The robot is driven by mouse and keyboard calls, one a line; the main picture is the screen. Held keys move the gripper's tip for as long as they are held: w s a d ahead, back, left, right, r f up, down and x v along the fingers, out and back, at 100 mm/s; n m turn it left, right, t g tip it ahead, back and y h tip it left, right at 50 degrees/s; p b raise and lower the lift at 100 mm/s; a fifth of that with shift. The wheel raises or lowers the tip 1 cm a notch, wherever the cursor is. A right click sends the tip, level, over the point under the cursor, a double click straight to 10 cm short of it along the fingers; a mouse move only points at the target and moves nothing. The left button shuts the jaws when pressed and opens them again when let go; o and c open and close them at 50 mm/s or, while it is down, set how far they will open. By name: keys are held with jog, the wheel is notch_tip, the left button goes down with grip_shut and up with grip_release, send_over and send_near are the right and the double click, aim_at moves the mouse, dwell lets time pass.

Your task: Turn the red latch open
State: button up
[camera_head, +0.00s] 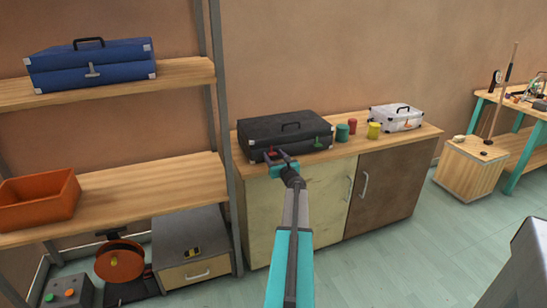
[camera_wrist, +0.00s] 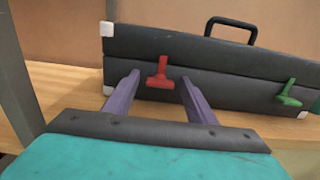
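The red latch (camera_wrist: 159,73) is on the front of a black case (camera_wrist: 208,86), a T shape with its bar on the lower half and its stem pointing up to the seam. In the head view the black case (camera_head: 285,132) lies on the cabinet top, and the red latch (camera_head: 271,152) shows small behind my gripper (camera_head: 275,155). In the wrist view my gripper (camera_wrist: 157,90) is open, with one finger on each side of the latch. I see space between the latch and both fingers. A green latch (camera_wrist: 289,93) is farther right on the same case.
Green (camera_head: 342,132), red (camera_head: 352,126) and yellow (camera_head: 374,130) cans stand right of the case, then a white case (camera_head: 396,117). A grey shelf post (camera_head: 224,150) rises close on the left. A blue case (camera_head: 92,65) lies on the upper shelf.

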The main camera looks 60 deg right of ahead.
jog(key=c, duration=0.7)
jog(key=shift+a, duration=0.3)
jog(key=shift+c, duration=0.9)
jog(key=shift+d, duration=0.2)
